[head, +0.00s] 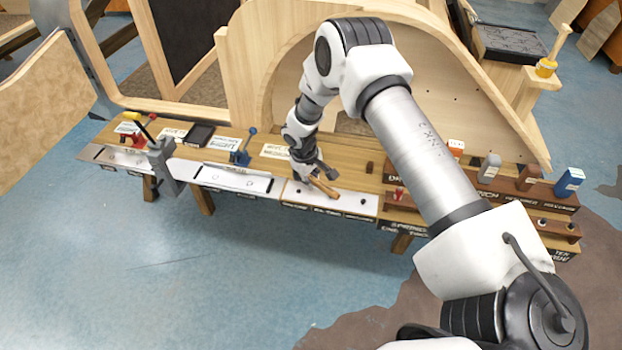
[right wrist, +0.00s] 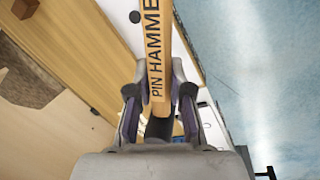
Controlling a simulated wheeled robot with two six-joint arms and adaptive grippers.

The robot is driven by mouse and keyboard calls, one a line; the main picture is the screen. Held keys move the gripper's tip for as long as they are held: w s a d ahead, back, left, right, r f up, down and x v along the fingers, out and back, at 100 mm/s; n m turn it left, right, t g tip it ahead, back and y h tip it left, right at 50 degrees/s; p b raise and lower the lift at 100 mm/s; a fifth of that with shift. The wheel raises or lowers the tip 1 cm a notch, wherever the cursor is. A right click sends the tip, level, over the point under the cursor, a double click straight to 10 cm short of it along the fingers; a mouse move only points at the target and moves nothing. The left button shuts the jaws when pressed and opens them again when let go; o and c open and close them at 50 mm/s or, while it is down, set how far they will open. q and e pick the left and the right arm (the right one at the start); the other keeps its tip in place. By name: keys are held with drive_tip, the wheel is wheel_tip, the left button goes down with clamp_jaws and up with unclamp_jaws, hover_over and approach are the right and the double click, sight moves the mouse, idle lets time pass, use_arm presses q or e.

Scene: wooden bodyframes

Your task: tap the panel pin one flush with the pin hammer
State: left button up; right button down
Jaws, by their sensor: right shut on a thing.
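My right gripper (head: 312,180) is over the bench, above the white panel (head: 350,205) at its front edge. It is shut on the wooden handle of the pin hammer (head: 325,189). In the right wrist view the handle, lettered PIN HAMMER (right wrist: 155,50), lies between the two fingers (right wrist: 158,105) and runs out of the top of the picture. The hammer's head cannot be made out clearly. Small dark spots show on the white panel, one of them right of the hammer (head: 362,201); I cannot tell which is panel pin one. My left gripper is not in view.
A grey upright tool (head: 165,165) and a blue-handled clamp (head: 243,150) stand on the bench to the left. A rack with several blocks, one blue (head: 570,182), is at right. A large curved wooden frame (head: 245,70) rises behind. The floor in front is clear.

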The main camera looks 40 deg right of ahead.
sight(312, 200)
drive_tip(key=shift+a+r, duration=0.1)
wheel_tip(312, 200, down, 7)
drive_tip(key=b, duration=0.5)
drive_tip(key=shift+s, duration=0.1)
drive_tip(key=shift+r+p, duration=0.45)
drive_tip(key=shift+p, duration=0.1)
wheel_tip(312, 200, up, 5)
drive_tip(key=p, duration=0.4)
drive_tip(key=shift+r, duration=0.2)
drive_tip(key=shift+f, duration=0.1)
